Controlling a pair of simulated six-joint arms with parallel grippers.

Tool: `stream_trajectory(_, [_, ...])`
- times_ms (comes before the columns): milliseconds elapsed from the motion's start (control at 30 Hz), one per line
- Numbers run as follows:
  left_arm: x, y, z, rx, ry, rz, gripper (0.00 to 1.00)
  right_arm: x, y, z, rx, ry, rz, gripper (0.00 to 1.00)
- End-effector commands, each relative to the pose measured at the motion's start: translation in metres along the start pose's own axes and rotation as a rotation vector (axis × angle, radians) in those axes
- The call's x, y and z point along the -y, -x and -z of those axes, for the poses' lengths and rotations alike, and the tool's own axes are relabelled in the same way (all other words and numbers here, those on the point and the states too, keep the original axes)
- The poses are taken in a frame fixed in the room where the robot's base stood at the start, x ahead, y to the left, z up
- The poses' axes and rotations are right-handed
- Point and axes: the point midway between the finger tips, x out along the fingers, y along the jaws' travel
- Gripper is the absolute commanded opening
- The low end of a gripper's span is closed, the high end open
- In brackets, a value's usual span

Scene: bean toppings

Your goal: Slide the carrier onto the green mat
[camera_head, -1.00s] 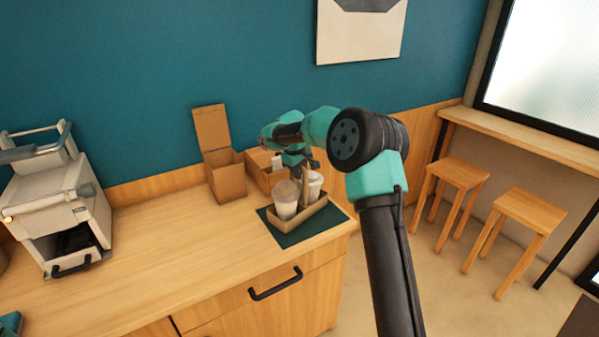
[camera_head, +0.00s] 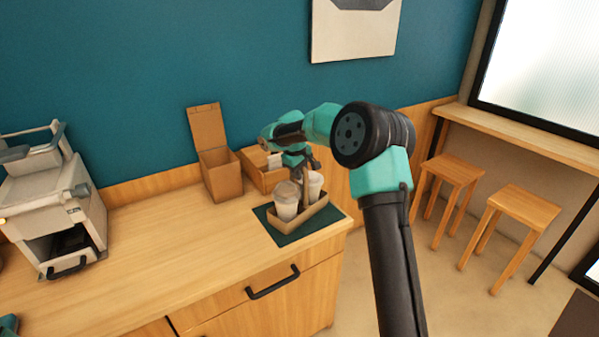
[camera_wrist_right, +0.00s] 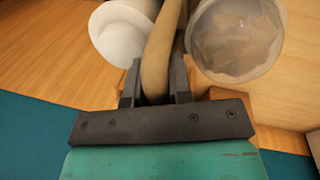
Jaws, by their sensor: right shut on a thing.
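The carrier (camera_head: 308,215) is a brown cardboard tray with an upright handle and two lidded cups. It sits upright on the dark green mat (camera_head: 288,239) at the right end of the counter, with mat showing along its front and right side. My right gripper (camera_head: 303,168) is over the carrier. In the right wrist view my right gripper (camera_wrist_right: 155,88) is shut on the carrier's handle (camera_wrist_right: 163,45), between a white-lidded cup (camera_wrist_right: 122,32) and a clear-lidded cup (camera_wrist_right: 235,35). My left gripper is not in view.
An open brown box (camera_head: 220,172) and a low wooden box (camera_head: 262,176) stand behind the carrier by the wall. A grey machine (camera_head: 55,205) stands at the left. The counter's middle (camera_head: 170,245) is clear. Stools (camera_head: 520,208) stand on the floor at right.

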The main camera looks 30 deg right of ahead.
Motion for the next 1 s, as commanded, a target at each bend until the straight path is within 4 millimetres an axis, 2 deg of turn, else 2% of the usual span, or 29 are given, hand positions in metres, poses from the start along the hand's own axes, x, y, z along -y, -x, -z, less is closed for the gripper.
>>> stream_trajectory(33, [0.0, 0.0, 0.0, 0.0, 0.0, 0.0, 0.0, 0.0, 0.0, 0.0, 0.0, 0.0, 0.0, 0.23])
stream_trajectory(333, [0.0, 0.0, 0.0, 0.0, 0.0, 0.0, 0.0, 0.0, 0.0, 0.0, 0.0, 0.0, 0.0, 0.49])
stream_trajectory(667, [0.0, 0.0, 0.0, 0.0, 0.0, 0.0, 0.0, 0.0, 0.004, 0.0, 0.0, 0.0, 0.0, 0.49])
stream_trajectory(867, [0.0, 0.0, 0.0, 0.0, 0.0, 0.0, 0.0, 0.0, 0.025, 0.0, -0.002, -0.001, -0.002, 0.49])
stream_trajectory(1000, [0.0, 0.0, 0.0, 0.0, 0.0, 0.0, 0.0, 0.0, 0.05, 0.001, -0.004, 0.0, -0.002, 0.49])
